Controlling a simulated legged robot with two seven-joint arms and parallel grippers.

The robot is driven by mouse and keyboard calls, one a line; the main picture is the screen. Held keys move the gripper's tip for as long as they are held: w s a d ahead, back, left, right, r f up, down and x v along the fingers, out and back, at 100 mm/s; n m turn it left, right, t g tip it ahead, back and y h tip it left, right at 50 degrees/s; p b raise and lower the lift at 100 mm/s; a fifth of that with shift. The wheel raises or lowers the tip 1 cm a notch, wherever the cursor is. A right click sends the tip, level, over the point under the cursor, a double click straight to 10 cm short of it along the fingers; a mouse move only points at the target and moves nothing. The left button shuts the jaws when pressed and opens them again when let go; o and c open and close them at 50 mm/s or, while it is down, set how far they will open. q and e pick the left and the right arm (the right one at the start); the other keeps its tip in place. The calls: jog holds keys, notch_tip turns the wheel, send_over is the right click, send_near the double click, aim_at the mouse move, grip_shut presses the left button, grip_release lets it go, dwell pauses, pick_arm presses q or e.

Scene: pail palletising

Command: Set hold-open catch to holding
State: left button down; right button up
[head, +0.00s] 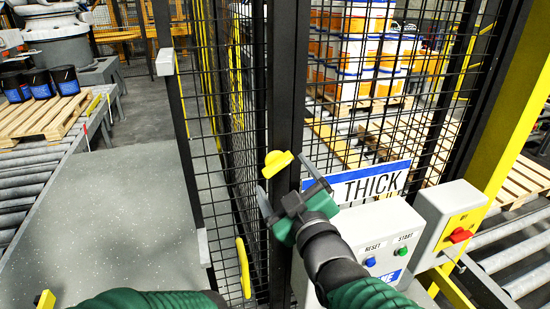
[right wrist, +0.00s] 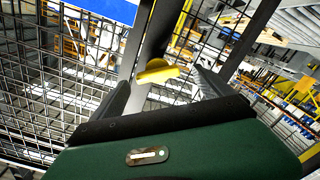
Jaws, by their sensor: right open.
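The hold-open catch is a small yellow knob with a flat bar (head: 277,163) on the dark fence post. In the right wrist view the catch (right wrist: 157,72) lies between my two fingers, slightly beyond them, its bar near level with a slight tilt. My right gripper (head: 284,180) is open just below and in front of the catch; I see no contact. A mesh gate (head: 227,150) with a yellow handle (head: 243,267) stands left of the post. A green part of my left arm shows at the bottom edge, but its gripper does not.
Stacked pails (head: 355,50) are behind the mesh. A pallet with black pails (head: 42,118) is at left.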

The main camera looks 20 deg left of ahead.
aim_at(279, 171)
jog(key=w, duration=0.1)
jog(key=w+p, duration=0.1)
jog(key=w, duration=0.1)
jog(key=shift+a+r, duration=0.3)
jog(key=shift+a, duration=0.05)
jog(key=shift+w+a+p, duration=0.25)
jog(key=shift+w+p, duration=0.2)
jog(key=shift+a+f, duration=0.2)
jog(key=shift+a, duration=0.7)
jog(key=shift+c, duration=2.6)
jog(key=shift+w+d+f, duration=0.15)
jog(key=shift+w+d, duration=0.05)
jog(key=shift+d, duration=0.15)
jog(key=c, duration=0.7)
jog(key=shift+c, duration=0.7)
pick_arm(q)
jog(key=r, duration=0.2)
jog(key=shift+d+r, duration=0.25)
jog(key=shift+r, duration=0.05)
pick_arm(e)
jog(key=shift+s+a+f, duration=0.1)
